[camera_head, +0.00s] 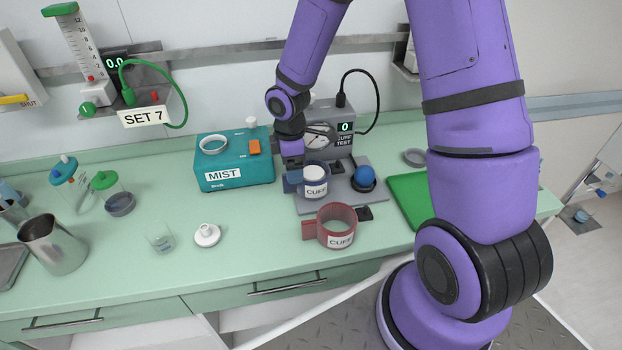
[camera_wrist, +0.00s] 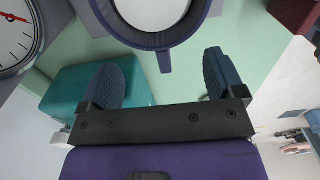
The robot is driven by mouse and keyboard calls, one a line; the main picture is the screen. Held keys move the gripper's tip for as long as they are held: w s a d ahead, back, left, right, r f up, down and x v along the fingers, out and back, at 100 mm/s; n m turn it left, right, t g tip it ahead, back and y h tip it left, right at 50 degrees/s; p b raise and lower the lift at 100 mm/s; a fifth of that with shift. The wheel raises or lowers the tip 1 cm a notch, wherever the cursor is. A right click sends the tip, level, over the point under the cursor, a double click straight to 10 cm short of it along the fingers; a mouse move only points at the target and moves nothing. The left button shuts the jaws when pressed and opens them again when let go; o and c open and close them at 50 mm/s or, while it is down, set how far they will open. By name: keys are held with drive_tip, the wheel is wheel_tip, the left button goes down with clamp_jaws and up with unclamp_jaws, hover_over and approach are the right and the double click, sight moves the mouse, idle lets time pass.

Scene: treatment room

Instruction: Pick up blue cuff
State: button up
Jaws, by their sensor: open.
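The blue cuff (camera_head: 317,191), a dark blue ring with a white "CUFF" label and a white inside, stands on the grey base of the cuff tester. In the wrist view the blue cuff (camera_wrist: 150,42) shows at the top, with a small tab pointing down between my fingers. My gripper (camera_head: 292,184) is beside the cuff's left side in the head view. In the wrist view my gripper (camera_wrist: 166,56) is open and nothing is held. The fingertips are close to the cuff; whether they touch it I cannot tell.
A red cuff (camera_head: 337,228) stands in front of the blue one. A teal MIST box (camera_head: 235,165) is to the left. A blue ball (camera_head: 364,177) sits to the right, beside a green pad (camera_head: 408,197). A white cap (camera_head: 206,235) lies front left. The front counter is partly clear.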

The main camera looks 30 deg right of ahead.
sight(294, 191)
drive_tip(key=shift+s+f, duration=0.1)
drive_tip(key=shift+f, duration=3.1)
drive_tip(key=shift+c, duration=0.4)
clamp_jaws()
